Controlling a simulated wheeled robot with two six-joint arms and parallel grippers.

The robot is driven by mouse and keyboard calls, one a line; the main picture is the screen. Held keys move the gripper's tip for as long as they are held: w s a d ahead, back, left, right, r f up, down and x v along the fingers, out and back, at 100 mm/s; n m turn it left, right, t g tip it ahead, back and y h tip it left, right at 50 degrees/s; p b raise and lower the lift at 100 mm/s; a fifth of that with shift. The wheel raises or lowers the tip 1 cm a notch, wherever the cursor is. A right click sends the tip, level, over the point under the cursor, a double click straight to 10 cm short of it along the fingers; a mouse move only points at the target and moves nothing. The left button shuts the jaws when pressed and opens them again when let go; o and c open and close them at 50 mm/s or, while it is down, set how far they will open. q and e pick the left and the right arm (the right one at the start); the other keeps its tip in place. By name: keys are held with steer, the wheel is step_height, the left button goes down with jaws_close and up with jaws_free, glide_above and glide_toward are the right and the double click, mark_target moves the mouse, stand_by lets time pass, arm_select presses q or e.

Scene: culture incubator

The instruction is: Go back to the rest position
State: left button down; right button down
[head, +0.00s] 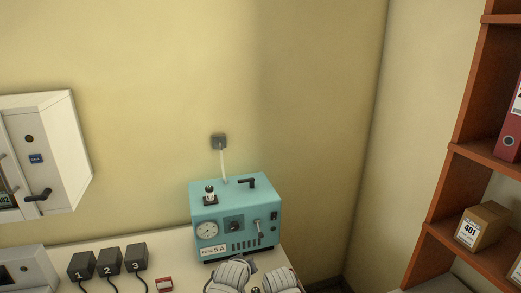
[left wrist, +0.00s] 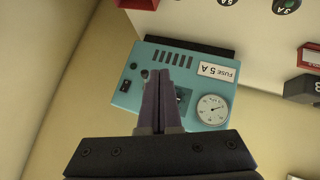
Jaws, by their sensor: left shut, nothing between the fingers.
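My left gripper (left wrist: 157,80) shows in the left wrist view with its two dark fingers together and nothing between them. Behind the fingers is a teal box (left wrist: 187,65) with a round gauge and a "FUSE 5A" label, seen upside down; the fingers hide part of its front. In the head view the teal box (head: 235,210) stands on the counter, with a lever and knobs on its front. Pale rounded parts at the bottom edge of the head view look like my arms. No fingers can be made out there, and my right gripper is not seen.
Black blocks (head: 109,262) numbered 1, 2 and 3 and a small red item (head: 164,284) are on the counter (head: 165,245). A white cabinet (head: 60,140) hangs at left. An orange-brown shelf (head: 455,165) with a "401" box (head: 483,227) stands at right.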

arm_select(q)
steer(key=s+f+m+g+y, duration=0.1)
steer(key=s+f+m+g, duration=0.1)
steer(key=s, duration=0.4)
steer(key=s+a+f+m+g+y, duration=0.1)
steer(key=s+f+m+g, duration=0.2)
steer(key=s, duration=0.3)
steer(key=s+f+m+g+y, duration=0.1)
steer(key=s+f+m+g, duration=0.1)
steer(key=s+g, duration=0.3)
steer(key=shift+s+a+f+m+b, duration=0.15)
steer(key=shift+s+f+m+b, duration=0.25)
steer(key=shift+s+f, duration=0.3)
steer(key=shift+w+f, duration=0.1)
